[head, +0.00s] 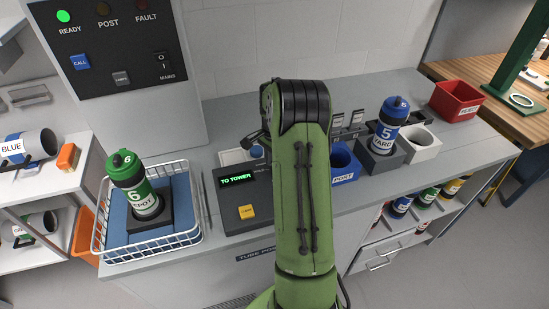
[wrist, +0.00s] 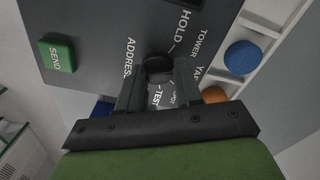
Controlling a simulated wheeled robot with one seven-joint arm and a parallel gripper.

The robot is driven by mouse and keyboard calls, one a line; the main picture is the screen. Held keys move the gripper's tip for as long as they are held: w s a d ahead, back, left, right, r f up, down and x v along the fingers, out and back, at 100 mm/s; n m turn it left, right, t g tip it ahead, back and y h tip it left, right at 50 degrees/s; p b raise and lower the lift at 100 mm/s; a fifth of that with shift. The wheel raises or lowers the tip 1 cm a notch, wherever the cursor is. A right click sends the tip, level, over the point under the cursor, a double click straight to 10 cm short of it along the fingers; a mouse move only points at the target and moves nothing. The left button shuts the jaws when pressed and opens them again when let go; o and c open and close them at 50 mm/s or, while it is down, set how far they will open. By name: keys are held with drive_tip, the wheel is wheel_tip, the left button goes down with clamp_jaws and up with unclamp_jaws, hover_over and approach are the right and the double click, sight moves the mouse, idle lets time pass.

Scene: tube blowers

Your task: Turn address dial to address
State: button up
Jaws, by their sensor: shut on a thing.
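The address dial (wrist: 158,66) is a dark round knob on the grey panel in the wrist view. Labels around it include HOLD, TOWER and TEST, with ADDRESS to its left; others are partly hidden by the fingers. My gripper (wrist: 159,82) is shut on the dial, one finger on each side. The dial's pointer direction cannot be made out. In the head view the display (head: 237,180) on the console reads TO TOWER in green. My arm hides the dial and fingers there.
A green SEND button (wrist: 57,53) is left of the dial. A green tube (head: 133,184) marked 6 DEPOT stands in a wire basket (head: 150,252). A blue tube (head: 388,126) marked 5 YARD stands in a grey holder. A blue POST bin (head: 343,168) is right of my arm.

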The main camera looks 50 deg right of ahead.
drive_tip(key=n, duration=0.4)
drive_tip(key=shift+s+r+n+p, duration=0.1)
drive_tip(key=shift+n+p, duration=0.2)
drive_tip(key=shift+p, duration=0.1)
drive_tip(key=n, duration=0.4)
drive_tip(key=shift+s, duration=0.15)
drive_tip(key=o, duration=1)
drive_tip(key=shift+o, duration=0.2)
wheel_tip(320, 180, up, 16)
drive_tip(key=p, duration=0.3)
drive_tip(key=shift+f, duration=0.2)
